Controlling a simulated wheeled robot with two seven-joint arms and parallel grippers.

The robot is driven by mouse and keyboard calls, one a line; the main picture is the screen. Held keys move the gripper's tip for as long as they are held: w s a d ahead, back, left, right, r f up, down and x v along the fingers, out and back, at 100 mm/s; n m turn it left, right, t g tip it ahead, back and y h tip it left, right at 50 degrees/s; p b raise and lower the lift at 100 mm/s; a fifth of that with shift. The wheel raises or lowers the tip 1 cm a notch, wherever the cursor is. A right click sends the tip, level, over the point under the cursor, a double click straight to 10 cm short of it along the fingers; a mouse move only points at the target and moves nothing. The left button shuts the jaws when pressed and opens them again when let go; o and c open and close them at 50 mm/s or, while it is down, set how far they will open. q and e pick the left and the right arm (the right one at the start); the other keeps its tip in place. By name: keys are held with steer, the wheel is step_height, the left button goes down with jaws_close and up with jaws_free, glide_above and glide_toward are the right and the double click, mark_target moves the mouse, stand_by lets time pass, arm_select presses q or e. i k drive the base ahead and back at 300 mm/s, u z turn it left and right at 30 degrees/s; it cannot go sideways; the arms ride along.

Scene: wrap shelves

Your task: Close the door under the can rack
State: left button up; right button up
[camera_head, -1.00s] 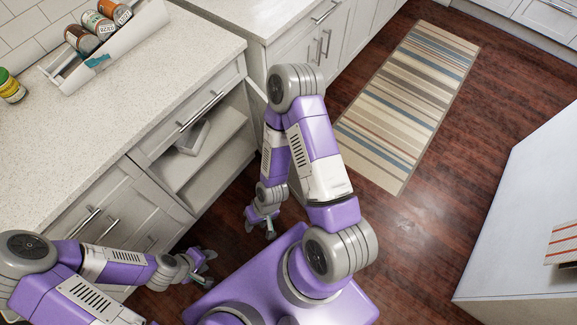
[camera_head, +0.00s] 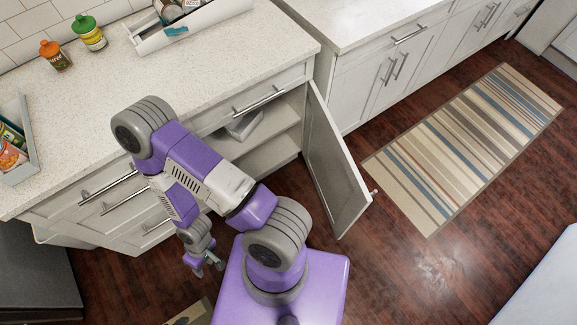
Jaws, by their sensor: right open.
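The white cabinet door (camera_head: 336,172) stands swung wide open, its free edge with a knob-like handle pointing out over the wood floor. It belongs to the open cabinet (camera_head: 268,145) below a drawer; a shelf inside carries a grey box (camera_head: 243,126). The white can rack (camera_head: 190,27) with cans stands on the counter above. My right gripper (camera_head: 212,263) hangs low in front of the cabinets, left of the door and apart from it, open and empty. My right arm covers part of the cabinet front. My left gripper is out of view.
The counter (camera_head: 110,110) holds an orange-lidded jar (camera_head: 56,56), a green-lidded jar (camera_head: 89,34) and a tray (camera_head: 30,140) of packets. Another cabinet run (camera_head: 400,65) stands behind the door. A striped rug (camera_head: 465,150) lies right of it. Floor between door and rug is clear.

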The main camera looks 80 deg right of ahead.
mark_target(343, 192)
steer(key=u, duration=0.55)
steer(key=k, duration=1.9)
steer(key=z, duration=2)
